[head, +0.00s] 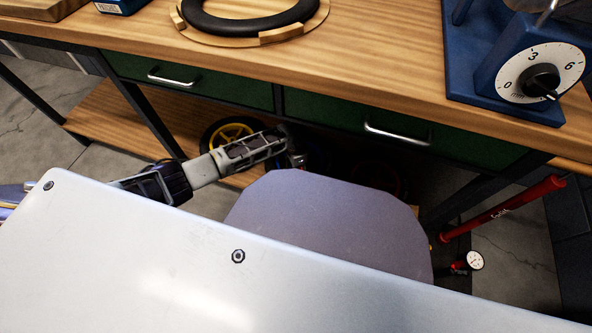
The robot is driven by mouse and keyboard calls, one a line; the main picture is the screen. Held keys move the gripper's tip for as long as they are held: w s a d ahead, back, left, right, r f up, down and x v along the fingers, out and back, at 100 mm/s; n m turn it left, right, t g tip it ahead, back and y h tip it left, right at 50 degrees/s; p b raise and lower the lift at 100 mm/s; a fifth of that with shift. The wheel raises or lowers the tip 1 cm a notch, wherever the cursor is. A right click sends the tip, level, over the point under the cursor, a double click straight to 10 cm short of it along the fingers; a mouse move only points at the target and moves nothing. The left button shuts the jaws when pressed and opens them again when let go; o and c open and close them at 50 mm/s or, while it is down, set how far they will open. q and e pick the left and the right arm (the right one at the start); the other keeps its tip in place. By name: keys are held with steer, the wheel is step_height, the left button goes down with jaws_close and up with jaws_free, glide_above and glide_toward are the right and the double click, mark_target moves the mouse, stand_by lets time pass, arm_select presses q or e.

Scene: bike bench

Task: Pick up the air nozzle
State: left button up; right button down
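I cannot make out an air nozzle in the head view. My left arm comes in from the left, low in front of the bench. Its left gripper (280,145) reaches into the shadow under the drawers, near a wheel with a yellow hub. The fingertips are dark and small, so I cannot tell whether they are open or shut, or whether they hold anything. A small metallic thing (297,160) shows beside the gripper's end; I cannot tell what it is. My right gripper is not in view.
The wooden bench (370,60) holds a black tyre (248,14) on a wooden ring and a blue device with a dial (540,74). Green drawers (400,136) hang below. A red pump (505,208) with a gauge (474,260) stands right. The yellow-hubbed wheel (230,132) is underneath.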

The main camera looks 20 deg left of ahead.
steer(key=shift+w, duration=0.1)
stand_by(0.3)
arm_select(q)
jaws_close()
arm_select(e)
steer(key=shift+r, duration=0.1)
arm_select(q)
steer(key=shift+r, duration=0.15)
